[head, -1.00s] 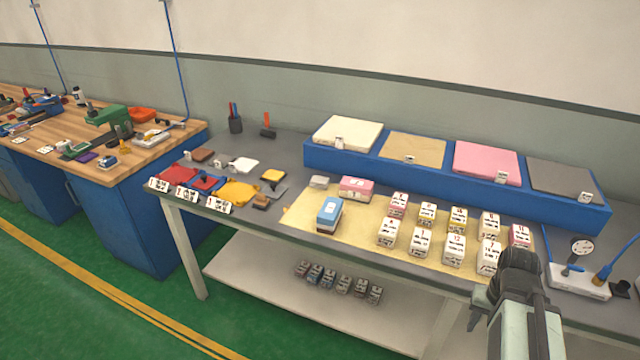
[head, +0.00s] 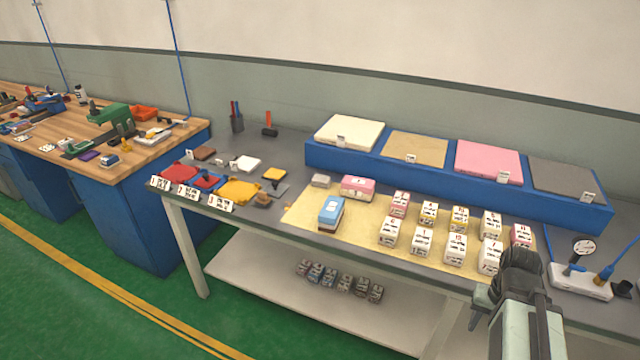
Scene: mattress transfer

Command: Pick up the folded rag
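Several cloth-like pieces lie at the left end of the grey table (head: 290,150): a red one (head: 179,173), a red and blue one (head: 207,182) and a yellow one (head: 239,190). I cannot tell for sure which is the folded rag. Small white cards with dark marks stand in front of them. My gripper (head: 480,309) is at the lower right, beside the table's front edge and far from the cloths. Its fingers are mostly hidden by my arm, so I cannot see whether it is open.
Numbered white blocks (head: 422,240) and a blue-topped block (head: 331,212) stand on a yellow mat (head: 300,215). A gauge (head: 583,247) is at right. A wooden workbench (head: 150,150) stands at left.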

